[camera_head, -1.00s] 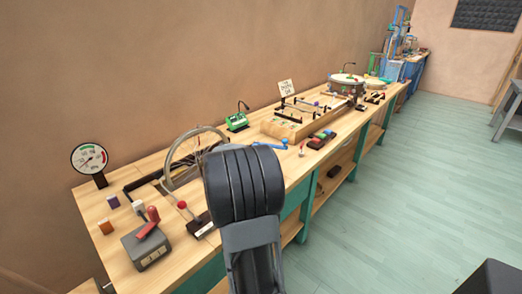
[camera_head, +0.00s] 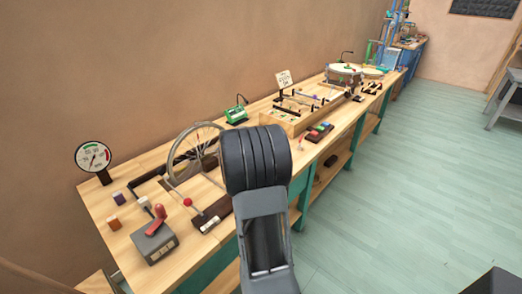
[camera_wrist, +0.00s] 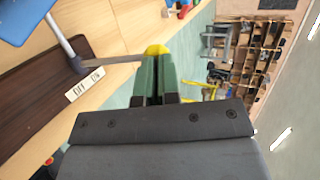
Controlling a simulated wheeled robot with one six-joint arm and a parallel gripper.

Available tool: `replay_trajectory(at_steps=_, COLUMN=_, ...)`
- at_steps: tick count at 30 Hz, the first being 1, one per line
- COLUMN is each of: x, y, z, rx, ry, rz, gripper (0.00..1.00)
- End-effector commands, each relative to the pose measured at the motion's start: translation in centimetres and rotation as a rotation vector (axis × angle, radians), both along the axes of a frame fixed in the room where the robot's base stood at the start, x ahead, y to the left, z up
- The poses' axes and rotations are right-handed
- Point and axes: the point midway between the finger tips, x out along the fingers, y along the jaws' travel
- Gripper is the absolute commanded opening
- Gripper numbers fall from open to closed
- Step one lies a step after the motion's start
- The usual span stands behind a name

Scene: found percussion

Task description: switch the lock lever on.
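A lever with a red knob (camera_head: 187,202) stands on a dark brown board (camera_head: 199,218) at the bench's front edge in the head view. In the wrist view a brown board (camera_wrist: 28,82) carries a pale lever rod (camera_wrist: 62,38) and a white OFF/ON plate (camera_wrist: 85,84). It appears to be this same lever; its top is out of that view. My gripper (camera_wrist: 155,52) has green fingers with yellow tips, close together and empty, right of the plate and apart from the rod. In the head view my arm hides the fingers.
A grey box with a red lever (camera_head: 155,238) stands left of the board on the bench. A spoked wheel (camera_head: 170,165) and a gauge (camera_head: 94,157) stand behind. A wooden frame with rods (camera_head: 292,120) lies farther along.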

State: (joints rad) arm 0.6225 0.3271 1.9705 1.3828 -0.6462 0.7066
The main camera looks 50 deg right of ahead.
Motion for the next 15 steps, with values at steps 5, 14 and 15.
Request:
replay_trajectory(at_steps=5, x=-0.3, y=-0.3, z=0.1, rx=-0.003, ry=0.001, rz=-0.011, gripper=0.0)
replay_trajectory(at_steps=14, x=-0.6, y=2.8, z=2.3, rx=-0.003, ry=0.0, rz=-0.003, gripper=0.0)
replay_trajectory(at_steps=15, x=-0.7, y=3.4, z=2.7, rx=-0.004, ry=0.0, rz=-0.003, gripper=0.0)
